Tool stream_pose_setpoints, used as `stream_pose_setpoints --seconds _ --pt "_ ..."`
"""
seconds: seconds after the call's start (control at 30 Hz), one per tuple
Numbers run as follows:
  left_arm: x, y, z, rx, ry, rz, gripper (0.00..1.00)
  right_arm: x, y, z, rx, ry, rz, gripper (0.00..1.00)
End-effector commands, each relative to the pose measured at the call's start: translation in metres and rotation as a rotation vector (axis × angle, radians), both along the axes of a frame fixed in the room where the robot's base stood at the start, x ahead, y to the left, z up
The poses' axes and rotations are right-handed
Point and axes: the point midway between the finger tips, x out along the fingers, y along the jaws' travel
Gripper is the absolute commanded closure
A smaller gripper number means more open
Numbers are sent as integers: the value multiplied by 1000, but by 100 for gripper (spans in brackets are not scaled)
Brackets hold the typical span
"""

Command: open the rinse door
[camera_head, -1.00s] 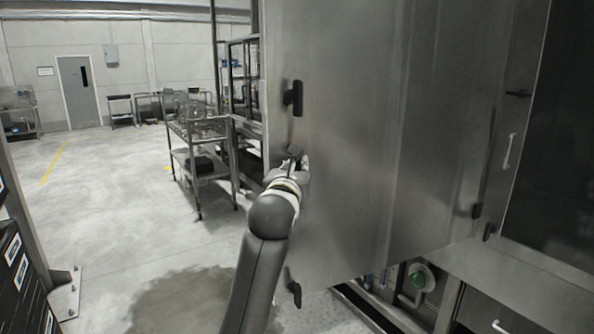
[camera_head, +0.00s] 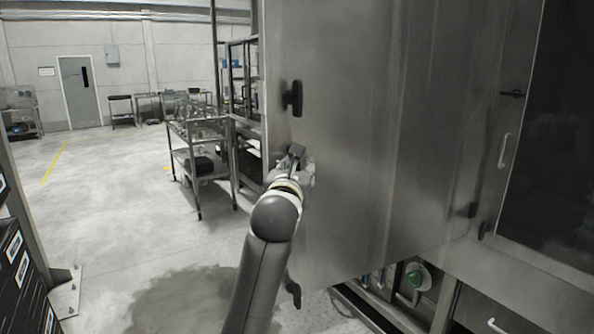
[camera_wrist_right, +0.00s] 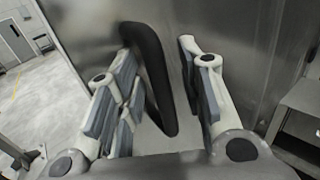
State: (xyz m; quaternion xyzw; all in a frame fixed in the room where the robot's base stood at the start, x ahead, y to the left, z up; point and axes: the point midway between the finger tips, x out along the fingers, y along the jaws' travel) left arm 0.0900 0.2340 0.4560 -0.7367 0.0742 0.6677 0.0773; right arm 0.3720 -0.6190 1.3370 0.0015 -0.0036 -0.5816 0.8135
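A large grey steel door panel (camera_head: 350,130) fills the middle of the head view. Black latches sit along its left edge, one above my right gripper (camera_head: 293,165) and one below. My right gripper is at the panel's left side. In the right wrist view, a black bar handle (camera_wrist_right: 150,75) stands between the fingers of my right gripper (camera_wrist_right: 158,55). The fingers are apart, with the left one close to the bar and a gap to the right one. Contact with the bar cannot be told. My left gripper is not in view.
A metal cart (camera_head: 195,145) stands left of the panel, with open floor (camera_head: 110,210) before it. Dark boxes (camera_head: 15,270) are at the lower left. A dark window door with a pale handle (camera_head: 503,150) and a steel ledge (camera_head: 540,285) are at the right.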

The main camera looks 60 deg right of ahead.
Motion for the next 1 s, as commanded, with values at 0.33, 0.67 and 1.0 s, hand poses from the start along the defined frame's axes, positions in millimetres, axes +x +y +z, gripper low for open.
stream_pose_setpoints --seconds 0.33,0.67,1.0 --pt "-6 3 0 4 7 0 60 -3 10 -1 1 3 1 65" --pt "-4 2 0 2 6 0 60 -19 59 -1 0 2 2 65" --pt "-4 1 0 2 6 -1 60 -24 72 -1 1 3 0 65"
